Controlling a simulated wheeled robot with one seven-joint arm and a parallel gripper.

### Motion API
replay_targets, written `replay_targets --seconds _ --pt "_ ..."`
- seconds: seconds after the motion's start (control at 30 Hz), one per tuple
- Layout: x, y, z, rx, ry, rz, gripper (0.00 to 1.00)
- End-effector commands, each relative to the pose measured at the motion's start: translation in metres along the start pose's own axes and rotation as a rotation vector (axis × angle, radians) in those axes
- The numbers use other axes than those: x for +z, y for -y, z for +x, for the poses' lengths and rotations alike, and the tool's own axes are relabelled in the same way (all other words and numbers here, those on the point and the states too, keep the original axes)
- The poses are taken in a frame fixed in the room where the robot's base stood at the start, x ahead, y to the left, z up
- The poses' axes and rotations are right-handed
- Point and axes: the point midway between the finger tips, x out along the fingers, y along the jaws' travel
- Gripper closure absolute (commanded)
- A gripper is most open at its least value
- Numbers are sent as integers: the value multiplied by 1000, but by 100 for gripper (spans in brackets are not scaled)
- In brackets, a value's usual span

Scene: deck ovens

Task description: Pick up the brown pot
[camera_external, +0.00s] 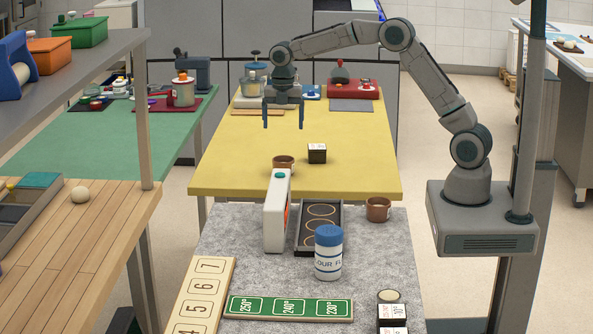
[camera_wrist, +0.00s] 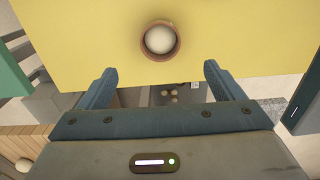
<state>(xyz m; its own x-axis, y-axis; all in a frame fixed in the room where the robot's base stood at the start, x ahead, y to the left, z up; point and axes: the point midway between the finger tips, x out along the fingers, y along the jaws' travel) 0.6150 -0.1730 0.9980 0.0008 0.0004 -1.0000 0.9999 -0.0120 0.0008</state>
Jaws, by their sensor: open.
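A small brown pot (camera_external: 283,163) stands near the front edge of the yellow table. The wrist view shows a brown pot (camera_wrist: 174,53) on the yellow surface, with a pale round ball (camera_wrist: 160,39) inside its rim. A second brown pot (camera_external: 378,208) stands upright on the grey speckled table, to the right. My gripper (camera_external: 284,126) hangs over the yellow table, above and behind the first pot in the external view.
A dark cube (camera_external: 317,154) sits right of the first pot. A tall white box (camera_external: 277,212) stands just in front of it. A dark tray (camera_external: 306,242) and a blue-lidded shaker (camera_external: 328,255) are nearer. The yellow table's left part (camera_external: 225,165) is clear.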

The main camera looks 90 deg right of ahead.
Motion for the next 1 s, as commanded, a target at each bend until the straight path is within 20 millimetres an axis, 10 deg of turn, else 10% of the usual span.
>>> replay_targets --seconds 0.3,1.0 --pt "0 1 60 -5 -1 0 12" --pt "0 0 132 -1 0 1 12"
